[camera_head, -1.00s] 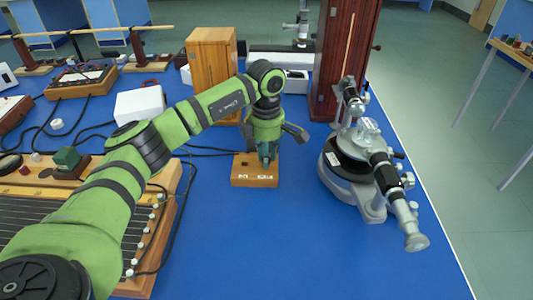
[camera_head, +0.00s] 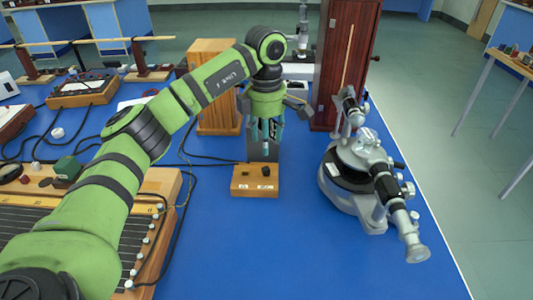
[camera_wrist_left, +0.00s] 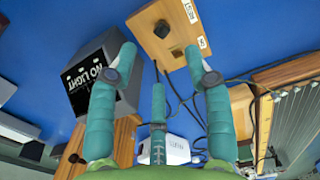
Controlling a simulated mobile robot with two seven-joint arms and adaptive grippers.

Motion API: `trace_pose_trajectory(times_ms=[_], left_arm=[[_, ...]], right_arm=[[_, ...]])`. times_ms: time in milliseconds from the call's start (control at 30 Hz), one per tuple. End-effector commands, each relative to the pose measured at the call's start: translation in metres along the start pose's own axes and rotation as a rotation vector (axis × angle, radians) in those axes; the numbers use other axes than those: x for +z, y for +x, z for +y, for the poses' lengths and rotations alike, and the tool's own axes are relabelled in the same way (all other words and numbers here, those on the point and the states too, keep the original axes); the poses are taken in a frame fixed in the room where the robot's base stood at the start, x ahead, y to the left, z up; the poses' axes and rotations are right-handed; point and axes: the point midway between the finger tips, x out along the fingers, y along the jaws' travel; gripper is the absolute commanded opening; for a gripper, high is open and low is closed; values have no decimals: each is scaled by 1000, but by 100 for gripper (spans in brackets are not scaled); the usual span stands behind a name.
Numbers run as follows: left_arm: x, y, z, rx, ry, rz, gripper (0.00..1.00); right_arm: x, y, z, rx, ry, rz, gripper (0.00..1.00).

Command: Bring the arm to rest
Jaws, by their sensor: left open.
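My left arm comes in from the left, green with dark joints. Its gripper (camera_head: 267,140) has teal fingers and points down, open and empty. A grey box marked "NO LIGHT" (camera_wrist_left: 78,95) is also in that view. My right gripper is not in view.
A spectrometer (camera_head: 350,175) stands close on the right. A tall dark wooden cabinet (camera_head: 342,60) and a lighter wooden box (camera_head: 214,118) stand behind. A wired board (camera_head: 150,225) lies at the left under my arm. The bench front (camera_head: 270,250) is clear.

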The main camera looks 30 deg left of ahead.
Motion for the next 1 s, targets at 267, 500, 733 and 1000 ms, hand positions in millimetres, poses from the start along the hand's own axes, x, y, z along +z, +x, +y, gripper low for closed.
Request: trace_pose_trajectory(times_ms=[267,500,733,1000], left_arm=[[0,-29,0,0,0,0,51],[0,-30,0,-1,1,0,51],[0,-32,0,0,1,0,51],[1,-102,0,1,1,-1,51]], right_arm=[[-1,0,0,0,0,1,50],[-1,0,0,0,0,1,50],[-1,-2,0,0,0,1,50],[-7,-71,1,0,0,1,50]])
